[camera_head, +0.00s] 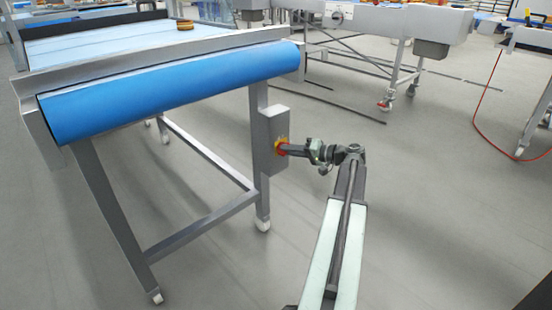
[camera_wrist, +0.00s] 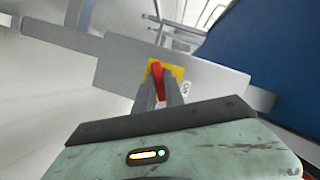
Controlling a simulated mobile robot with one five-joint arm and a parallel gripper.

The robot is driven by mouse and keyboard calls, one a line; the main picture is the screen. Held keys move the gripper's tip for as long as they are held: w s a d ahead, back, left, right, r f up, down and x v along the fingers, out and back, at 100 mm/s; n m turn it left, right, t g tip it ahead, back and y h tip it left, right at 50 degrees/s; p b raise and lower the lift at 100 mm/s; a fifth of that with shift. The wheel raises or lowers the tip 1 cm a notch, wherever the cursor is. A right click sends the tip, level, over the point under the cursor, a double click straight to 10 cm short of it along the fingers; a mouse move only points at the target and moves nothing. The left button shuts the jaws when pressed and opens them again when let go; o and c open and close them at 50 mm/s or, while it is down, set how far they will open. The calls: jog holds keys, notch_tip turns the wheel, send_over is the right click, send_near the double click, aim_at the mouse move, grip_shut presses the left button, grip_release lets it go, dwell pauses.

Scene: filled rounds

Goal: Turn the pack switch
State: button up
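The pack switch is a red handle on a yellow plate (camera_wrist: 178,71), mounted on a grey box (camera_head: 271,137) on the leg of a blue-belted conveyor. In the wrist view the red handle (camera_wrist: 157,70) lies between the two grey fingers of my gripper (camera_wrist: 160,90), with little or no gap beside it. The fingers look shut on the handle. In the head view my gripper (camera_head: 293,150) reaches the switch from the right, and its fingertips hide most of the red part.
The conveyor's blue belt end (camera_head: 170,92) overhangs to the left of the box. A round brown-yellow stack (camera_head: 185,25) sits on the belt. More grey machines (camera_head: 400,22) stand behind. A red cable (camera_head: 478,115) hangs at the right.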

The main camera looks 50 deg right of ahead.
jog(key=shift+w+a+r, duration=0.1)
jog(key=shift+w, duration=0.1)
jog(key=p+v, duration=0.1)
jog(key=v, duration=0.7)
jog(key=shift+s, duration=0.15)
